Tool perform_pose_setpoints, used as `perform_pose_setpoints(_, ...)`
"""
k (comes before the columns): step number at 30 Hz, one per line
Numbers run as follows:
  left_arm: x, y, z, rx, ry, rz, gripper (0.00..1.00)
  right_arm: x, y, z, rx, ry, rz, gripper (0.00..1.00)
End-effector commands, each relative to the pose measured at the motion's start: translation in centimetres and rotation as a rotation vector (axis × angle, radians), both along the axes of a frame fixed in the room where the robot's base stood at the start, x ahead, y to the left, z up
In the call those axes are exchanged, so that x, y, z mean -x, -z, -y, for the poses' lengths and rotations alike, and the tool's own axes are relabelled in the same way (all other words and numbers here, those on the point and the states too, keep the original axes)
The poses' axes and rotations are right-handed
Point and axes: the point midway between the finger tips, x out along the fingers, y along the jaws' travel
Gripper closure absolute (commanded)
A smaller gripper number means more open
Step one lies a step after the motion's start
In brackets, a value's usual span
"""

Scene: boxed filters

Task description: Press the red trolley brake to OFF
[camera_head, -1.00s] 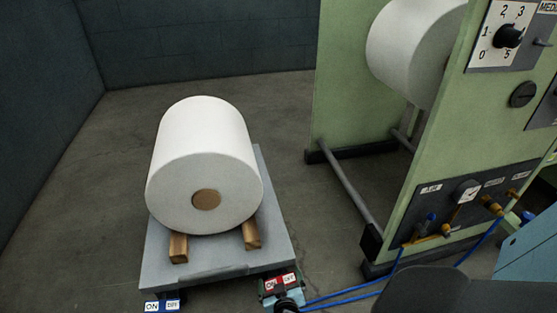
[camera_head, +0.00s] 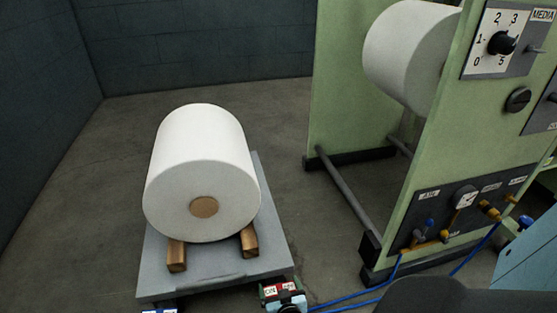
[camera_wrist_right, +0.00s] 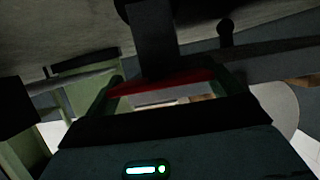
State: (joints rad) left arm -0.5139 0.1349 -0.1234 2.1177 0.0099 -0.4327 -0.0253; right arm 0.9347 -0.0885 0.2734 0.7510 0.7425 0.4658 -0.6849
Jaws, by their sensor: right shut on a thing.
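The red trolley brake (camera_head: 270,291) is at the bottom of the head view, at the front right corner of the grey trolley. It bears white ON and OFF labels, ON at left. My right gripper (camera_head: 286,303) is at the brake, partly cut off by the frame's lower edge, and is shut on it. In the right wrist view a dark red strip of the brake (camera_wrist_right: 165,84) lies across the gripper; the view is dark and the fingertips are hard to make out. Which side of the brake is lower cannot be told.
The trolley (camera_head: 215,283) carries a large white roll (camera_head: 200,165) on wooden blocks (camera_head: 177,256). A green machine (camera_head: 440,170) with dials stands at right. Blue hoses (camera_head: 345,299) run along the floor beside the brake.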

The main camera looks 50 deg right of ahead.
Motion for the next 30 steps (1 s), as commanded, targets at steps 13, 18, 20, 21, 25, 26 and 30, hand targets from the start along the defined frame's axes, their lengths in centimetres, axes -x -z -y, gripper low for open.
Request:
perform_pose_setpoints(13, -0.34, 0.97, -0.02, 0.0, 0.001, 0.001, 0.64, 0.29, 0.18, 0.3, -0.215, -0.001, 0.128, 0.32)
perform_pose_setpoints(18, -0.44, 0.97, -0.02, -0.001, 0.0, 0.003, 0.64, 0.26, 0.13, 0.28, -0.223, 0.0, 0.132, 0.32)
perform_pose_setpoints(20, -0.45, 0.96, -0.01, -0.001, 0.0, 0.003, 0.64, 0.26, 0.13, 0.28, -0.223, 0.0, 0.132, 0.32)
perform_pose_setpoints(21, -0.45, 0.96, -0.01, -0.001, 0.0, 0.003, 0.64, 0.26, 0.14, 0.27, -0.223, 0.0, 0.132, 0.32)
perform_pose_setpoints(25, -0.44, 0.95, -0.01, -0.001, 0.0, 0.003, 0.64, 0.27, 0.15, 0.26, -0.223, 0.0, 0.132, 0.0)
perform_pose_setpoints(26, -0.44, 0.95, -0.01, -0.001, 0.0, 0.003, 0.64, 0.26, 0.14, 0.27, -0.223, 0.001, 0.132, 0.0)
perform_pose_setpoints(30, -0.44, 0.94, -0.01, 0.0, 0.001, 0.003, 0.64, 0.24, 0.11, 0.26, -0.222, 0.0, 0.132, 0.0)
